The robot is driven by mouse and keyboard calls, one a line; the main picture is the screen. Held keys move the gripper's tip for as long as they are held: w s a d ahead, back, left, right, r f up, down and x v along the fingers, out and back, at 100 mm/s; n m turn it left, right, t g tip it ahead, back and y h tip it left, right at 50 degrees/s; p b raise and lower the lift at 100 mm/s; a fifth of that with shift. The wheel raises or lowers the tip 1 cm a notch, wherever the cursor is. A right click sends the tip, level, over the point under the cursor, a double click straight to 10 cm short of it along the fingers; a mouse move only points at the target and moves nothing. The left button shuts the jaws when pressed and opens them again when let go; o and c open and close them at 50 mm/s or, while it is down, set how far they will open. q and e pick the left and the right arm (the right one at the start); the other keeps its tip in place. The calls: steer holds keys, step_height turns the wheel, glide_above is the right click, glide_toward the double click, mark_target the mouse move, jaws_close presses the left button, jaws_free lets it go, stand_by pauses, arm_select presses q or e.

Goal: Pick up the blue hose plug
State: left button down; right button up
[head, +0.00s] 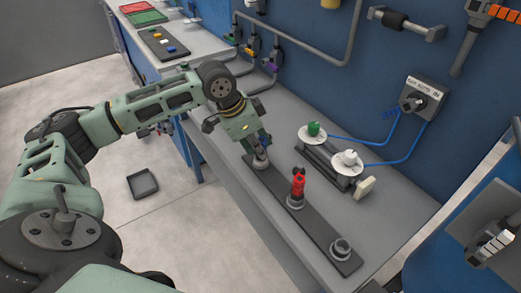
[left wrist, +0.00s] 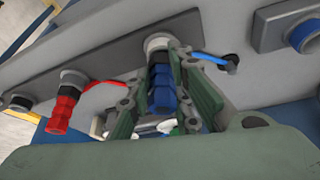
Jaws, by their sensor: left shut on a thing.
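The blue hose plug (left wrist: 161,88) stands between the two fingers of my left gripper (left wrist: 165,105) in the left wrist view. Its end meets a round grey socket (left wrist: 158,42) on the dark strip. In the head view my left gripper (head: 257,148) points down at the far end of the dark strip (head: 276,191) and is shut on the plug, which is mostly hidden there. A red hose plug (head: 298,186) stands in the middle socket; it also shows in the left wrist view (left wrist: 63,108).
The near socket (head: 341,249) on the strip is empty. Right of the strip, a dark stand carries white discs (head: 347,162) and a green part (head: 314,129), with blue hoses to a wall box (head: 422,97). Pipes with coloured valves line the wall. The bench's front right is clear.

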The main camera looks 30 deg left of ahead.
mark_target(262, 142)
stand_by(0.4)
arm_select(q)
steer(key=shift+w+r, duration=0.15)
steer(key=shift+r, duration=0.4)
steer(key=r, duration=0.2)
steer(key=s+r, duration=0.1)
steer(key=shift+d+r, duration=0.25)
steer(key=shift+r, duration=0.05)
steer(key=s+d+r, duration=0.6)
steer(key=s, duration=0.2)
steer(key=shift+s+d+r, duration=0.15)
steer(key=shift+s+d, duration=0.05)
steer(key=shift+s, duration=0.15)
steer(key=shift+r+p, duration=0.1)
steer(key=shift+p, duration=0.2)
step_height(262, 142, up, 8)
steer(key=p, duration=1)
steer(key=shift+s+d, duration=0.2)
steer(key=shift+d, duration=0.05)
